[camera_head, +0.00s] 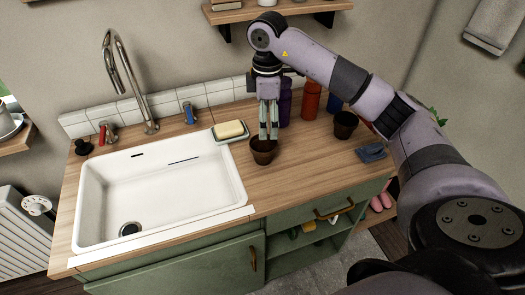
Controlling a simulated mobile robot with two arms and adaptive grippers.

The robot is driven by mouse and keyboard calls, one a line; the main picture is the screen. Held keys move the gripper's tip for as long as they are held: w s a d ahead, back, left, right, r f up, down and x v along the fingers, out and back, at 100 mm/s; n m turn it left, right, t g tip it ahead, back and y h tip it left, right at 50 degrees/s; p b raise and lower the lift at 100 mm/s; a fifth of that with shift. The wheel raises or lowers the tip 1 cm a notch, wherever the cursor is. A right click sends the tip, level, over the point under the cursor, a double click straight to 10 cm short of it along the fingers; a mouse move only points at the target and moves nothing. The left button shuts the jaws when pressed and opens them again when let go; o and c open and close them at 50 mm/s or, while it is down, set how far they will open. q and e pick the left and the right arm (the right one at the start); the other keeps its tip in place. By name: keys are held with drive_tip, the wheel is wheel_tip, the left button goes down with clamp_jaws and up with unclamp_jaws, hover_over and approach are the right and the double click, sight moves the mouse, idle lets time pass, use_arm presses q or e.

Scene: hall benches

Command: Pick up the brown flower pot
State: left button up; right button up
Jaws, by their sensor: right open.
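A small brown flower pot (263,152) stands upright on the wooden counter, just right of the sink. My right gripper (268,136) points down directly over it, with its fingertips at or just inside the pot's rim. The jaws are open, and I cannot tell whether they touch the pot. A second dark brown pot (345,125) stands farther right on the counter, near my right arm. My left gripper does not show.
A soap dish (231,138) with a yellow bar sits close left of the gripper. A purple bottle (285,108) and a red bottle (311,101) stand behind it. The white sink (100,194) is at left. A blue-grey cloth (371,152) lies at right. The front counter is clear.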

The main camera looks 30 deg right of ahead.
drive_tip(key=p, duration=0.1)
hover_over(264, 152)
drive_tip(key=s+a, duration=0.1)
drive_tip(key=s, duration=0.2)
drive_tip(key=f, duration=0.8)
drive_tip(key=shift+w, duration=0.25)
drive_tip(key=f, duration=0.1)
drive_tip(key=f+p, duration=0.1)
drive_tip(key=f, duration=0.2)
drive_tip(key=shift+w+a, duration=0.2)
drive_tip(key=shift+w, duration=0.15)
drive_tip(key=shift+f, duration=0.55)
drive_tip(key=shift+c, duration=0.6)
drive_tip(key=c, duration=1)
drive_tip(key=shift+r, duration=0.1)
